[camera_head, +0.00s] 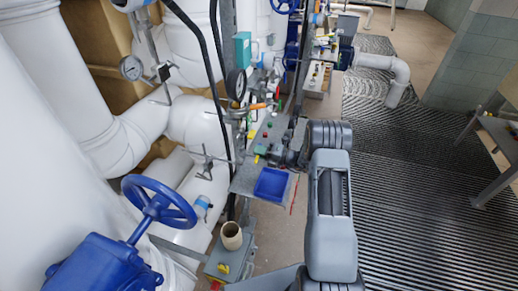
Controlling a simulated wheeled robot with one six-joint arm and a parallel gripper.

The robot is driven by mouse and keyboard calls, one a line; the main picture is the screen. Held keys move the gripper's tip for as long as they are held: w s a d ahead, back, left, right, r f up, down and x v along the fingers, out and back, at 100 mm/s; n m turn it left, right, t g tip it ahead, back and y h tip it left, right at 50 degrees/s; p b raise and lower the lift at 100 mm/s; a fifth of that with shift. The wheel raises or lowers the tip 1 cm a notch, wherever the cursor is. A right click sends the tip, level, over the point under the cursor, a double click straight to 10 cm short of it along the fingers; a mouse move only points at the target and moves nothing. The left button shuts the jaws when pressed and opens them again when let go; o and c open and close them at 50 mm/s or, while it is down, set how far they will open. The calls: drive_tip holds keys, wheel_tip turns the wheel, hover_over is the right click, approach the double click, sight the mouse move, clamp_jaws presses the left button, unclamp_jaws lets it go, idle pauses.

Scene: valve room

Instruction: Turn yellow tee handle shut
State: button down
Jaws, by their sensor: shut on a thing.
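A small yellow handle (260,150) shows at the left end of my gripper, above the grey panel shelf. My gripper (268,153) reaches it from the right and is shut on it. The fingers are small and dark here, and they hide part of the handle. I cannot make out the handle's exact angle.
A blue tray (272,185) lies just below my gripper. A beige cup (231,236) stands on a grey box lower down. A blue handwheel (158,202), white pipes and a pressure gauge (131,67) fill the left. An orange handle (252,107) is above. The grated floor (425,200) at right is largely clear.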

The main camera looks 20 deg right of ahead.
drive_tip(key=shift+f+m+p, duration=0.2)
drive_tip(key=shift+m+p, duration=0.15)
drive_tip(key=shift+m, duration=0.75)
drive_tip(key=shift+f, duration=0.1)
drive_tip(key=c, duration=1.1)
unclamp_jaws()
drive_tip(key=shift+c, duration=0.2)
drive_tip(key=shift+d, duration=0.15)
drive_tip(key=b+v, duration=0.3)
drive_tip(key=v, duration=1)
drive_tip(key=shift+s+d, duration=0.2)
drive_tip(key=shift+d, duration=0.05)
